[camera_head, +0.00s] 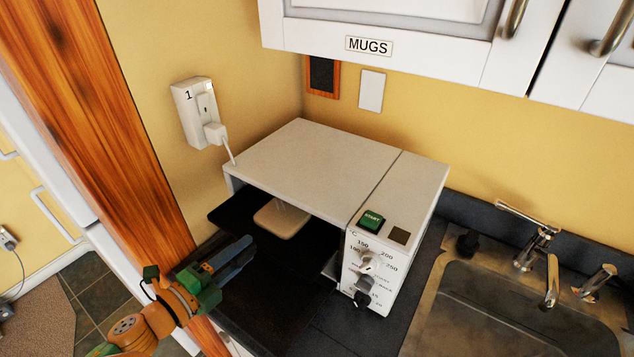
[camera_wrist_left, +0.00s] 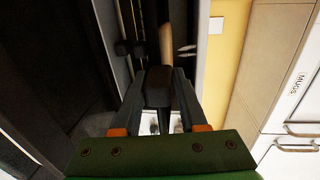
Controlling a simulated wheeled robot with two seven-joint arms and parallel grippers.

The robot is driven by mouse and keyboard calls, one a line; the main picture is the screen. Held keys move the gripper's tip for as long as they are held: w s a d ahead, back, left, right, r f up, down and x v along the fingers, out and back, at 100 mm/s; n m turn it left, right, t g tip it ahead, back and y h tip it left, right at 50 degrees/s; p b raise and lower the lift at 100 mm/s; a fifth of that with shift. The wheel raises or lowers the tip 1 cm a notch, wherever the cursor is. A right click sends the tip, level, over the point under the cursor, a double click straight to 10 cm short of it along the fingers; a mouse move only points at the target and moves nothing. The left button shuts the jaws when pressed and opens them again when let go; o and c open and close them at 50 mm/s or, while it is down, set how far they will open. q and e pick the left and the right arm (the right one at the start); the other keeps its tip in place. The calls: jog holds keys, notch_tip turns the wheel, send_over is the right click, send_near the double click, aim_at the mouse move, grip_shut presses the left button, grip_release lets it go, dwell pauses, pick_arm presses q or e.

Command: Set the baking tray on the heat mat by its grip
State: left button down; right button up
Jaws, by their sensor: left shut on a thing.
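In the left wrist view my left gripper (camera_wrist_left: 160,92) is shut on a black block, the grip (camera_wrist_left: 158,78). The beige piece shows edge-on just beyond it (camera_wrist_left: 166,38). In the head view the grip is hard to make out against the dark. I cannot make out a heat mat. My right gripper is not in view.
The white oven (camera_head: 310,160) stands open, with dials and a green start button (camera_head: 371,220) at right. A dark panel (camera_head: 232,211) juts from its front. A sink (camera_head: 520,310) and tap (camera_head: 540,250) lie right. A wooden post (camera_head: 110,120) stands left; cabinets (camera_head: 400,45) hang above.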

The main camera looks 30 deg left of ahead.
pick_arm(q)
jog(key=s+a, duration=0.1)
jog(key=s, duration=1)
jog(key=shift+w, duration=0.1)
jog(key=s+r, duration=0.4)
jog(key=r, duration=0.1)
dwell(0.6)
